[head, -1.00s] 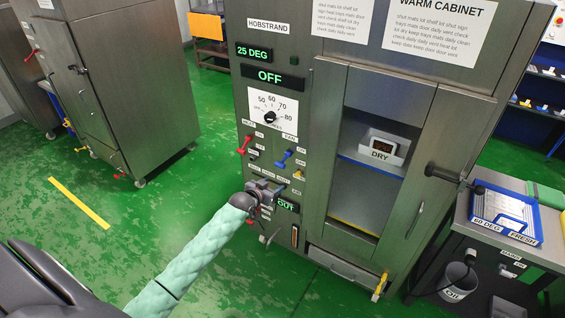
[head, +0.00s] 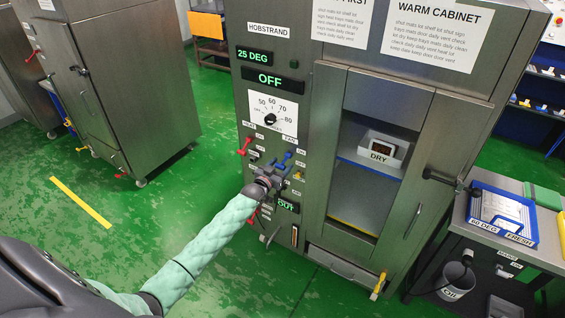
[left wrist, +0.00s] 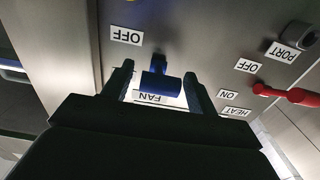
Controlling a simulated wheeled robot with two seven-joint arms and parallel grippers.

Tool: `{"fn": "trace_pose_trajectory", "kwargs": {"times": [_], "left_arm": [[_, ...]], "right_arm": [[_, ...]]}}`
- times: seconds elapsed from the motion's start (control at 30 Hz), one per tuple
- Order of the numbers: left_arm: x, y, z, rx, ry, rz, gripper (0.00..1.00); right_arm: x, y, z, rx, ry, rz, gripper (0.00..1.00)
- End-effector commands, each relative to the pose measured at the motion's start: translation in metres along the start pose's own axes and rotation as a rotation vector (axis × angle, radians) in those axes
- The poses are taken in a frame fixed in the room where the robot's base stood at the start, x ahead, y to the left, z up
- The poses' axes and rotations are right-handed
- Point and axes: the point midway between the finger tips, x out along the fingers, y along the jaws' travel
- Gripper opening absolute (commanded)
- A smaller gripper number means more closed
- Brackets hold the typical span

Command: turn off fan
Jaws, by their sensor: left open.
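The fan switch, a blue lever (head: 285,159), is on the cabinet front below the dial. In the left wrist view the blue lever (left wrist: 160,82) sits between the two fingertips of my left gripper (left wrist: 158,80), with a gap on each side. Its wide end lies by the FAN label (left wrist: 149,98), away from the OFF label (left wrist: 126,36). My left gripper (head: 270,178) is open; in the head view it is at the panel, just below the lever. My right gripper is not in view.
A red heat lever (head: 244,147) is beside the fan lever; it also shows in the left wrist view (left wrist: 285,95). The dial (head: 270,119) is above, and the display (head: 270,80) reads OFF. A dark handle (head: 446,181) sticks out at right by the side table.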

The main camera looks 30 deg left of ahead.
Motion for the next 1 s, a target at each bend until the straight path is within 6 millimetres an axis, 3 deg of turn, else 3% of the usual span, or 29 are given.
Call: {"fn": "trace_pose_trajectory", "kwargs": {"times": [0.2, 0.5, 0.57, 0.8, 1.0], "left_arm": [[0.013, 0.000, 0.000, 0.001, 0.000, 0.000, 0.58], [0.015, 0.000, 0.000, 0.001, 0.000, 0.000, 0.58], [0.015, 0.000, 0.000, 0.001, 0.000, 0.000, 0.50], [0.015, 0.000, 0.000, 0.001, 0.000, 0.000, 0.03], [0.015, 0.000, 0.002, 0.000, 0.005, 0.000, 0.00]], "right_arm": [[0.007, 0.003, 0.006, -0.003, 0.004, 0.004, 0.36], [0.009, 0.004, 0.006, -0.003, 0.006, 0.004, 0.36], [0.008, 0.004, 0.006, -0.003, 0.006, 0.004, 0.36], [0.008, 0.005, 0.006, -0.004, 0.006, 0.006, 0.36], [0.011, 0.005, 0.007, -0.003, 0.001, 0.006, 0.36]]}}
